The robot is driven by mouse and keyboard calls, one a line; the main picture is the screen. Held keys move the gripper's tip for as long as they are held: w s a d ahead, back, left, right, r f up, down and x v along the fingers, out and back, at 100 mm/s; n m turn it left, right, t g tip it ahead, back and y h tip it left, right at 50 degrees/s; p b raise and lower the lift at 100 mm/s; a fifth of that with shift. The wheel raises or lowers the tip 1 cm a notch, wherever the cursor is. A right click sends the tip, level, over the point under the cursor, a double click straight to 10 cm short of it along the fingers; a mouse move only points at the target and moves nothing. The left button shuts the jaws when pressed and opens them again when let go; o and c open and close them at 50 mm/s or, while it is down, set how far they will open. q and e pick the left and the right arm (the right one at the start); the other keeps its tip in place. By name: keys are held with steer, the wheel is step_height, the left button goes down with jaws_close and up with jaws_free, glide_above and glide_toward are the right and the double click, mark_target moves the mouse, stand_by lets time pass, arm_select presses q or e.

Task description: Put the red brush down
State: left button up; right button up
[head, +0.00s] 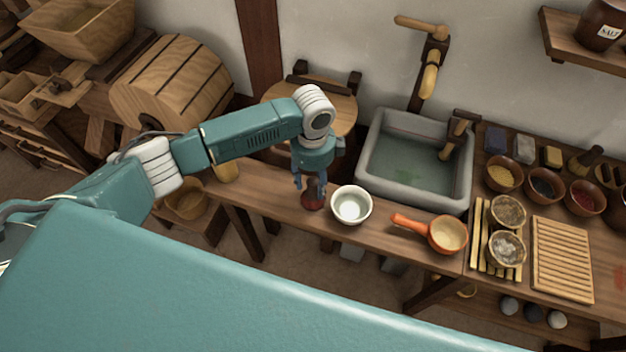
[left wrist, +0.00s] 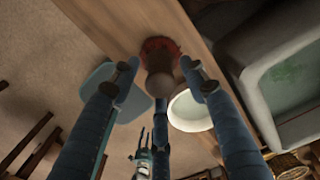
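The red brush (head: 313,199) stands on the wooden counter (head: 264,197), left of the white bowl. In the left wrist view the brush (left wrist: 160,62) shows a brown rounded handle above a dark red base. My left gripper (head: 311,183) is over the brush. In the left wrist view the fingers of my left gripper (left wrist: 160,75) are spread around the handle, with a gap visible on both sides. The brush's underside is hidden. A small teal part with dark prongs low in the left wrist view looks like my right gripper (left wrist: 144,145); its finger state is unclear.
A white bowl (head: 351,206) stands close right of the brush. Farther right are an orange-handled pan (head: 447,235) and a slatted board (head: 562,260). A stone sink (head: 372,172) lies behind. The counter's front edge is near; bare counter shows left of the brush.

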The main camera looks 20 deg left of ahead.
arm_select(q)
step_height(320, 180, up, 12)
steer(key=b, duration=0.1)
steer(key=shift+r+b, duration=0.15)
steer(key=shift+b, duration=0.2)
stand_by(0.5)
